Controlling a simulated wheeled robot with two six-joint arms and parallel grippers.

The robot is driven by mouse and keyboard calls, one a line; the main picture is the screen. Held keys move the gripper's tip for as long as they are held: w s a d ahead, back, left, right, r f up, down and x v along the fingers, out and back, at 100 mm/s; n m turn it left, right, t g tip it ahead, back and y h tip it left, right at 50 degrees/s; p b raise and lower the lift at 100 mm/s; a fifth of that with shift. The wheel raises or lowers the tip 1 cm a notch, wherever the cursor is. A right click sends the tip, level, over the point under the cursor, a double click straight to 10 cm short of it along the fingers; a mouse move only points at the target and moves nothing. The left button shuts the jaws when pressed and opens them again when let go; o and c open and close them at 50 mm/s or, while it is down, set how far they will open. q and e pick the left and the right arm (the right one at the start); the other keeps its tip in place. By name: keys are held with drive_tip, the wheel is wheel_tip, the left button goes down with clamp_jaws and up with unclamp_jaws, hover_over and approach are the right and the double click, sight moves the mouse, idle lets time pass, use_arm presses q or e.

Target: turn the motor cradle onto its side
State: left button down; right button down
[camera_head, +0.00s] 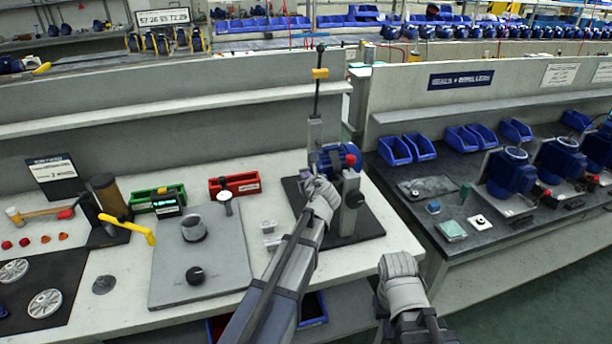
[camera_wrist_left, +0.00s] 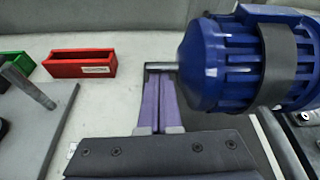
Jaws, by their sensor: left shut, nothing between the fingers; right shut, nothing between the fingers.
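The motor cradle (camera_head: 349,200) stands on a dark mat, with grey uprights, a black knob and a red knob. It carries a blue motor (camera_head: 336,157), which lies level. My left gripper (camera_head: 307,181) is at the motor's left side. In the left wrist view its purple fingers (camera_wrist_left: 160,72) are shut, with their tips right at the motor's metal shaft (camera_wrist_left: 163,66); I cannot tell whether they touch. The motor (camera_wrist_left: 225,62) and its dark strap fill the right of that view. My right gripper (camera_head: 398,266) is shut, in front of the bench edge, away from the cradle.
A tall post with a yellow block (camera_head: 319,73) rises behind the motor. Left of the cradle are a red bin (camera_head: 234,185), a green bin (camera_head: 158,199) and a grey plate (camera_head: 170,285) with a cup.

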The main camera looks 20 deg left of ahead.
use_arm(q)
drive_tip(key=shift+r, duration=0.1)
use_arm(e)
drive_tip(key=shift+r, duration=0.15)
idle(0.4)
